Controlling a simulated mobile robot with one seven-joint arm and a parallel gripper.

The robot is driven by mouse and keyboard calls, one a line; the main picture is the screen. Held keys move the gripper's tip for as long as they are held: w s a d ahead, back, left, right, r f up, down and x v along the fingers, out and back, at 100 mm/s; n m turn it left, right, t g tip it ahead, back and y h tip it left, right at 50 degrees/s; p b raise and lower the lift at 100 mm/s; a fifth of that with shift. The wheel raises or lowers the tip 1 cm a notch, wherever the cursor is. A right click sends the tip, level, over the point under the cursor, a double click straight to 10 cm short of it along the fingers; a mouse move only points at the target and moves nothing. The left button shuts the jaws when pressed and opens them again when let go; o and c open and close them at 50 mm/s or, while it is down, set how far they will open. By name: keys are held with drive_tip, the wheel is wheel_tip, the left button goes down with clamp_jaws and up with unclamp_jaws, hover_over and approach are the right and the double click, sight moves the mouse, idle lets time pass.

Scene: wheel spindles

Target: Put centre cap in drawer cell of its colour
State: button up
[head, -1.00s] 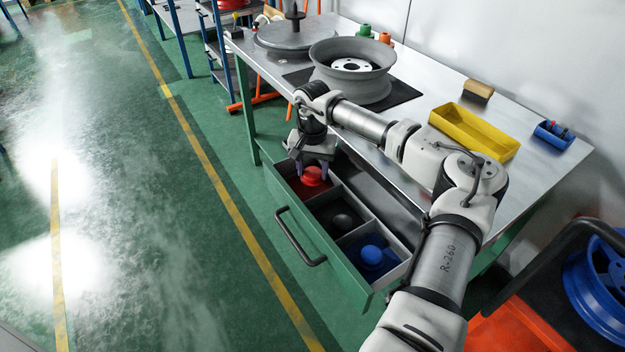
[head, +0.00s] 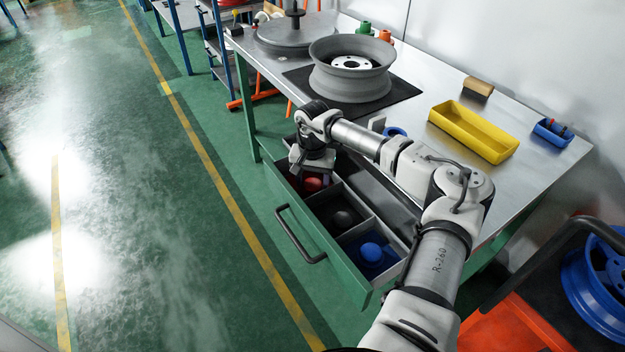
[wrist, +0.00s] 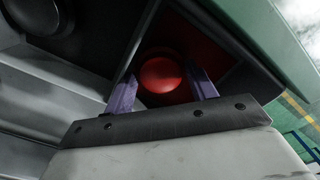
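The red centre cap (wrist: 163,78) is in the far-left cell of the open green drawer (head: 352,284). It shows dark red just below my gripper (head: 313,181) in the head view. I cannot tell whether the cap rests on the cell floor. A black cap (head: 343,219) sits in the middle cell and a blue cap (head: 371,252) in the near cell with the blue floor.
The bench above the drawer holds a grey wheel (head: 350,85) on a black mat, a yellow tray (head: 485,145), a blue bin (head: 552,133) and a brush-like block (head: 478,89). A blue ring (head: 395,131) lies behind my arm. The green floor left of the drawer is clear.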

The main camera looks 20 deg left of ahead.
sight(313, 184)
wheel_tip(313, 184, up, 12)
drive_tip(key=b, duration=0.2)
idle(0.4)
idle(1.1)
